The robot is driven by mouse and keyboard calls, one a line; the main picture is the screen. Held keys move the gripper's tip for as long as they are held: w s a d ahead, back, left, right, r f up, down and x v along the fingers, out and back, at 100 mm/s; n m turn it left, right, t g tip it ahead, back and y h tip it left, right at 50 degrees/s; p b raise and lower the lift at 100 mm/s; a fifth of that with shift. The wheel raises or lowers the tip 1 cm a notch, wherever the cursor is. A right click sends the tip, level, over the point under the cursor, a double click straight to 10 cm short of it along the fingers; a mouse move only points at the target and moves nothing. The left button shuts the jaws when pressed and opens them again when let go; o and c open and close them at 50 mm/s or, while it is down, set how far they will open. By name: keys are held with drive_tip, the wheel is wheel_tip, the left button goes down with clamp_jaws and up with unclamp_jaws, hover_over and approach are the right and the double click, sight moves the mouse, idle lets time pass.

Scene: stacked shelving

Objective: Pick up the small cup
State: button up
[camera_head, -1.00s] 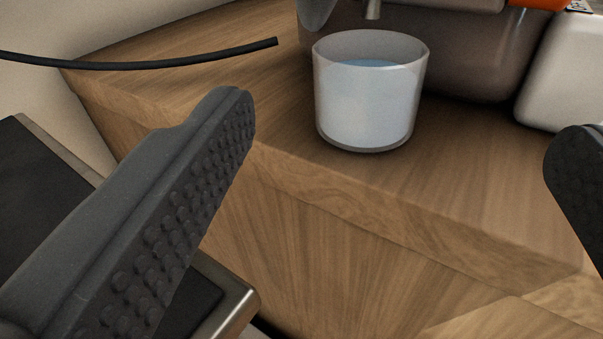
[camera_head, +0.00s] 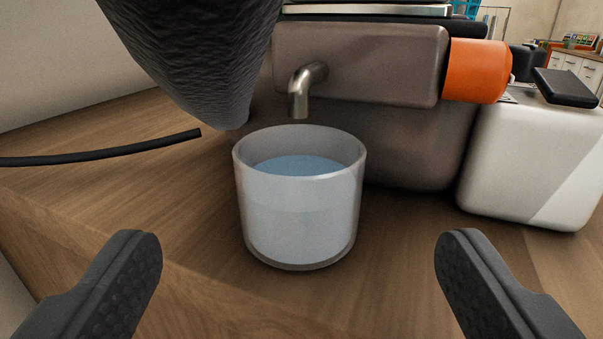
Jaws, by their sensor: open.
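The small cup (camera_head: 300,222) is clear or frosted and holds bluish liquid. It stands upright on the wooden surface (camera_head: 180,235), below and just in front of a metal spout. My gripper (camera_head: 300,250) is open, with one dark textured finger at the lower left and one at the lower right. The cup appears between the two fingers in the picture, a little beyond their tips. Neither finger touches it.
A grey-brown machine with a metal spout (camera_head: 305,90) and an orange end (camera_head: 477,70) stands behind the cup. A white container (camera_head: 530,160) is at right. A dark, rough tapered object (camera_head: 205,60) hangs close at upper left. A black cable (camera_head: 100,154) lies left.

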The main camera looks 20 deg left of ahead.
sight(302, 146)
drive_tip(key=x, duration=0.4)
drive_tip(key=shift+f+b, duration=0.15)
drive_tip(key=shift+b, duration=0.15)
drive_tip(key=shift+b+x, duration=0.9)
drive_tip(key=shift+x, duration=1.7)
drive_tip(key=c, duration=1.2)
drive_tip(key=shift+w+r+p, duration=0.1)
drive_tip(key=shift+r+p, duration=0.35)
drive_tip(key=shift+p, duration=0.05)
